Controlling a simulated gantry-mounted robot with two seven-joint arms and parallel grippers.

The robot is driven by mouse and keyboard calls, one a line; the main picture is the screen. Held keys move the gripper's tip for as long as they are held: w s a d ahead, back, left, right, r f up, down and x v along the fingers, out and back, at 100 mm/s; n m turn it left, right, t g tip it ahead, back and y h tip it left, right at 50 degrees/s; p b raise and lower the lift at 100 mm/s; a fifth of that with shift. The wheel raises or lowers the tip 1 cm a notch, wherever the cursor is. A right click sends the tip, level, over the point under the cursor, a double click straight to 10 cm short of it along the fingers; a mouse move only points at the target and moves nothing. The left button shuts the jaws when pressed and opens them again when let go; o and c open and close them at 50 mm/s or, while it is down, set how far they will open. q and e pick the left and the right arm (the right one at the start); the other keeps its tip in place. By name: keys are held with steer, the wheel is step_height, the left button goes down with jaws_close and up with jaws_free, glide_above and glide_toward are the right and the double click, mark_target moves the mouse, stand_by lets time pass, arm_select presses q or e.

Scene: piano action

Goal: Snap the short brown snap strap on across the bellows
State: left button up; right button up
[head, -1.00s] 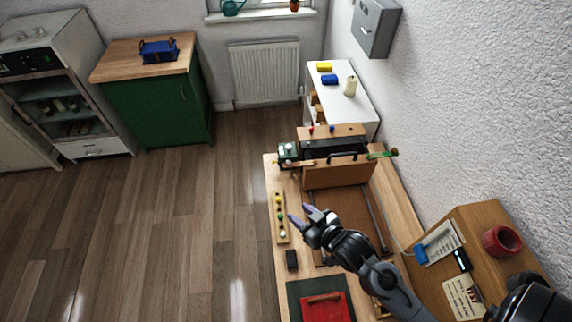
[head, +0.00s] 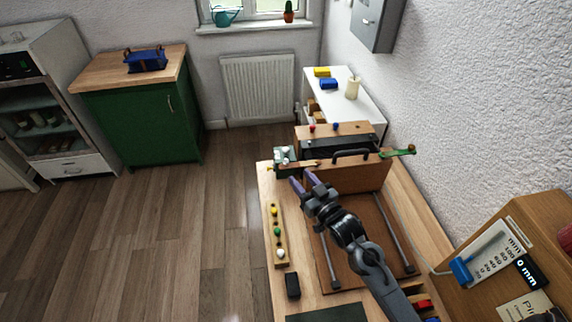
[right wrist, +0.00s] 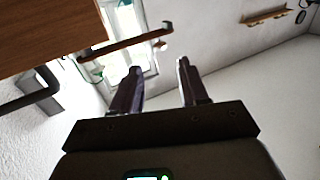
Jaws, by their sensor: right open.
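The dark bellows (head: 338,146) sits between a brown rear board (head: 345,129) and a brown front board (head: 350,178) with a black handle (head: 352,154). A brown strip (head: 304,163), which looks like the short snap strap, sticks out at the front board's left end; a brown bar that seems to be it crosses the right wrist view (right wrist: 125,45). My right gripper (head: 301,178) is open and empty, its purple fingers just in front of the strip; they also show in the right wrist view (right wrist: 158,80). Whether the strip is fastened is unclear. My left gripper is not in view.
A green-ended lever or strap (head: 398,152) juts out at the right. A tray with coloured knobs (head: 278,238) and a black block (head: 292,285) lie on the bench's left side. Two metal rails (head: 392,233) run forward. A brown cabinet (head: 500,265) stands right.

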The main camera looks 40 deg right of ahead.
mark_target(288, 163)
steer(key=w, duration=0.6)
steer(key=w+d, duration=0.1)
steer(key=w, duration=0.2)
steer(key=shift+d, duration=0.1)
jaws_close()
